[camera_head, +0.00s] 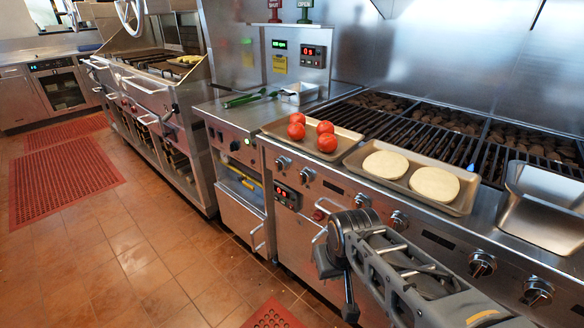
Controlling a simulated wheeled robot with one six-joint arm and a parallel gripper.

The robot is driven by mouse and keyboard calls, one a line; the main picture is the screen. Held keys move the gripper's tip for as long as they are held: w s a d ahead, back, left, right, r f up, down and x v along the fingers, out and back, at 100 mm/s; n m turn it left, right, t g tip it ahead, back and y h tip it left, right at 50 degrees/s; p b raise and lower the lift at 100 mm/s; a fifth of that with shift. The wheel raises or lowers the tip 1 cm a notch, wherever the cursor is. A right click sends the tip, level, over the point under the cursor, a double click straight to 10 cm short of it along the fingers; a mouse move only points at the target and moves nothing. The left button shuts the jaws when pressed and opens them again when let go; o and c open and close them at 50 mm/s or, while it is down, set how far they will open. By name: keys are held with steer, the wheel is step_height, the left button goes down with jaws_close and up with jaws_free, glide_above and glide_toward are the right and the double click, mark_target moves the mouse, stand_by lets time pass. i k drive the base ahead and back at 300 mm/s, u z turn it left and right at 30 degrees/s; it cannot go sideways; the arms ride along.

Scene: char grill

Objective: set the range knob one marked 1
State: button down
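A row of metal range knobs runs along the front panel of the char grill. From the left, they include one knob (283,162), a second knob (307,175), a third knob (362,201) and a fourth knob (398,220) close behind my arm. Others sit at the right, including one knob (482,264) and the rightmost knob (537,292). No number is readable, so I cannot tell which is marked 1. My gripper (335,272) is in front of the panel, below the third knob. Its fingers are hard to make out, and nothing is visibly held.
A tray (269,131) of tomatoes and a tray (414,199) with two round patties rest on the front ledge. A metal pan (545,215) stands at the right. A handle (318,236) projects beside my gripper. The tiled floor (160,250) at left is clear, with red mats.

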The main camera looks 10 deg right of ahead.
mark_target(282, 163)
steer(key=u, duration=1)
steer(key=i, duration=0.35)
steer(key=z, duration=0.6)
